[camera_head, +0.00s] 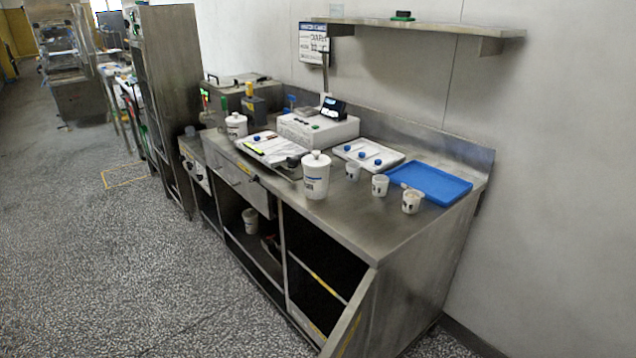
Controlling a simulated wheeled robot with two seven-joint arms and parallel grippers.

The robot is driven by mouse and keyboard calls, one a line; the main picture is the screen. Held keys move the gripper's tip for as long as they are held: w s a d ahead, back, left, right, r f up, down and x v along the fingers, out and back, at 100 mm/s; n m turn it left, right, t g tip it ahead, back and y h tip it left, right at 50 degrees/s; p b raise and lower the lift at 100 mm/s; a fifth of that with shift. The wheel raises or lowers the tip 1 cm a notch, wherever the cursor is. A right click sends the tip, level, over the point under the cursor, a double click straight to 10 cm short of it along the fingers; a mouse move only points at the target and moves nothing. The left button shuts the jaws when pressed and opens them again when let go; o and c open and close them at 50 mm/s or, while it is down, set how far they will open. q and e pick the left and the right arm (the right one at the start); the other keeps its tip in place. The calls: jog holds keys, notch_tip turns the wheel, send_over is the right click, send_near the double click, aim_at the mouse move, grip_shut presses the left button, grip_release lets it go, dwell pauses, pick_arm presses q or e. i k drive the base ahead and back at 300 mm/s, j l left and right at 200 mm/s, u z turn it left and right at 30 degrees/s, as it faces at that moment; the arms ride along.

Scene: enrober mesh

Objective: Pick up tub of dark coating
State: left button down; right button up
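No tub is clearly readable as the tub of dark coating; the labels are too small. A white lidded tub (316,182) with a dark label stands upright at the front edge of the steel counter (370,225). A second white tub (236,127) stands further left on the counter. A third, smaller white tub (250,222) is inside the open cabinet below. Several small white cups with dark marks, one of them at the right (411,202), stand on the counter. Neither of my grippers shows in the head view.
A blue tray (429,184) and a white tray (367,157) with blue-topped items lie toward the back. A white device (318,130) and papers (274,148) take up the middle. The floor (130,270) left of the counter is clear.

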aim_at(316, 182)
jog(key=k, duration=0.4)
jog(key=k+u, duration=0.1)
jog(key=u, duration=0.75)
jog(key=k+u, duration=0.15)
jog(key=u, duration=0.3)
jog(key=i+l+u, duration=0.1)
jog(key=l, duration=0.75)
jog(key=i+l+u, duration=0.1)
jog(key=l, duration=0.75)
jog(key=i+l, duration=0.1)
jog(key=l, duration=0.75)
jog(key=i+u, duration=0.05)
